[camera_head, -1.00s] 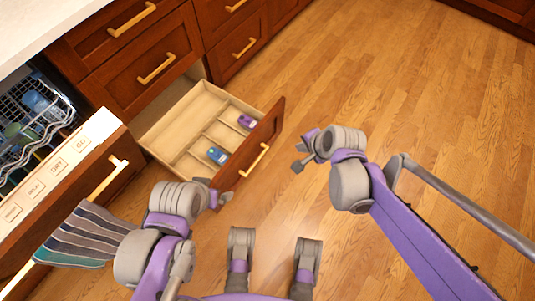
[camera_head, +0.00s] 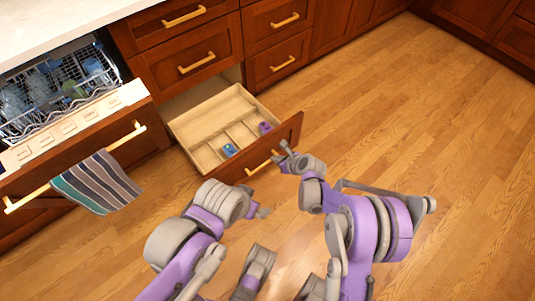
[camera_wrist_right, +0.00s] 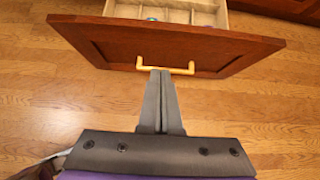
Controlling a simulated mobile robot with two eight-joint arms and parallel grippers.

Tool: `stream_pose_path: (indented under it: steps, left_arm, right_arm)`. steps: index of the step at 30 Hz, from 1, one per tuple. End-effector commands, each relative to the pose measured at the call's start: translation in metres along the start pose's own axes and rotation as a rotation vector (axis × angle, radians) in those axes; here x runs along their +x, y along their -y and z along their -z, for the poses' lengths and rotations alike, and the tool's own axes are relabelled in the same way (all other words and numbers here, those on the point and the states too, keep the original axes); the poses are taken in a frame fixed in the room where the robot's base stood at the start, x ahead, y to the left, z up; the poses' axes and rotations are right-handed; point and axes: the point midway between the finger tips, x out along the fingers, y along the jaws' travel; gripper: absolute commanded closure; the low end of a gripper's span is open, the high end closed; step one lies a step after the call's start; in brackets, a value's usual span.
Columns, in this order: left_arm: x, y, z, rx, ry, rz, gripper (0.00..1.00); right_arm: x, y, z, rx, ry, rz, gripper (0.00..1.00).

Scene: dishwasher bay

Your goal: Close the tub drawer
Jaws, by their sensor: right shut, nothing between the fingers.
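The tub drawer (camera_head: 212,150) is pulled out low under the counter, with a blue item (camera_head: 230,150) and a purple item (camera_head: 265,128) in its divided tray. Its dark wood front carries a gold handle (camera_head: 262,161). In the right wrist view the handle (camera_wrist_right: 166,67) lies just ahead of my right gripper (camera_wrist_right: 160,73), whose fingers are together and empty; their tips overlap the handle in the picture, and I cannot tell if they touch it. In the head view my right gripper (camera_head: 284,152) is at the drawer front. My left gripper (camera_head: 262,211) is in front of the drawer, its jaws unclear.
The dishwasher (camera_head: 75,128) stands open to the left, its rack holding dishes. A striped towel (camera_head: 97,183) hangs from its door handle. Shut drawers (camera_head: 190,60) are above the tub drawer. The wooden floor (camera_head: 410,130) to the right is clear.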

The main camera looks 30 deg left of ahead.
Motion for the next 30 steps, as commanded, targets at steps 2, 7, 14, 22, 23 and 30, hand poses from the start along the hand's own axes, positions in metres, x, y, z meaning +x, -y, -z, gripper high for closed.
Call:
stream_pose_path:
  steps: [2,7,14,22,23,30]
  left_arm:
    - [0.001,0.0,0.0,0.0,0.0,0.0,0.0]
    - [0.008,0.0,-0.002,0.0,0.003,0.0,0.0]
    - [0.02,0.0,-0.005,0.0,0.006,0.0,0.0]
    - [0.03,0.0,-0.008,0.0,0.009,0.0,0.0]
    - [0.03,0.0,-0.008,0.0,0.009,0.0,0.0]
    - [0.032,0.0,-0.008,0.0,0.009,0.0,0.0]
  right_arm:
    - [0.007,-0.001,0.0,0.006,0.002,-0.002,1.0]
    - [0.032,-0.001,0.001,0.004,0.001,-0.002,1.0]
    - [0.083,-0.001,0.002,0.003,0.001,-0.002,1.0]
    - [0.119,0.0,-0.017,0.002,0.001,-0.001,1.0]
    - [0.121,-0.001,-0.019,0.002,0.001,-0.001,1.0]
    - [0.128,-0.001,-0.028,0.002,0.001,0.0,1.0]
